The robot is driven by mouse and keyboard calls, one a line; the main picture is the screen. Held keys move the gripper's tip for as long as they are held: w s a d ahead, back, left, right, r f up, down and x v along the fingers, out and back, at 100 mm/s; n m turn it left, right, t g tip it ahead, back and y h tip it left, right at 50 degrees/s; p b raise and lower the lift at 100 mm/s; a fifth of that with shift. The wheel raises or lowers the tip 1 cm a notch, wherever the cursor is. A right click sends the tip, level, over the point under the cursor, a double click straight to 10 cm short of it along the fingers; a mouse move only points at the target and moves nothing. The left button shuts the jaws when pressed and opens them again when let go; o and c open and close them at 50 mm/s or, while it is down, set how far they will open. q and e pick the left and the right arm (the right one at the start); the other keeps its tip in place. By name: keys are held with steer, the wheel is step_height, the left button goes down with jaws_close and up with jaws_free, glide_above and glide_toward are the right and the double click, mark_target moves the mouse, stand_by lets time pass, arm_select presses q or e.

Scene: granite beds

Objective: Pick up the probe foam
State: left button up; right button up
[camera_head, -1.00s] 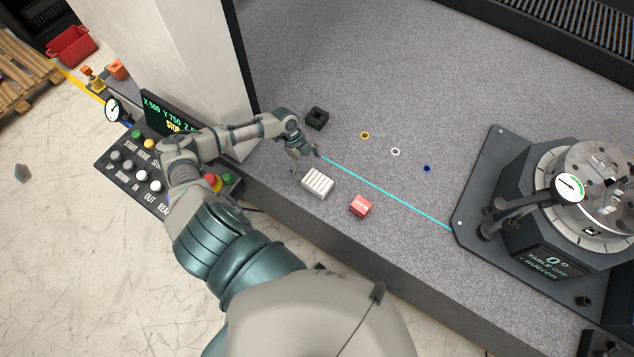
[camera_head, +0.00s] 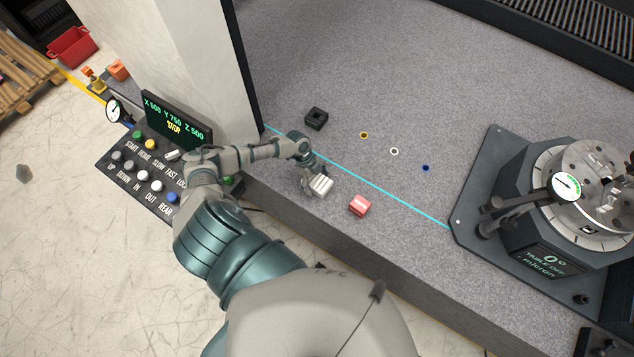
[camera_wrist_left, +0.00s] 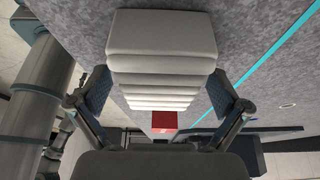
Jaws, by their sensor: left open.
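The probe foam appears to be the white ribbed block (camera_head: 321,186), though no label names it. It lies on the grey granite bed near its front edge. My left gripper (camera_head: 312,184) is over its left part in the head view and hides some of it. In the left wrist view the white block (camera_wrist_left: 162,62) fills the upper middle. The open fingers of my left gripper (camera_wrist_left: 160,104) stand one on each side of it, with gaps showing. My right gripper is not in view.
A red block (camera_head: 359,205) lies just right of the white block. A black block (camera_head: 316,118) and several small rings lie farther back. A cyan line crosses the granite. The button panel (camera_head: 150,170) is at left, and a rotary table (camera_head: 560,200) stands at right.

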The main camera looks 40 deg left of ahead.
arm_select(q)
steer(key=shift+a+f+b, duration=0.1)
steer(key=shift+f+b, duration=0.2)
stand_by(0.4)
steer(key=c, duration=1)
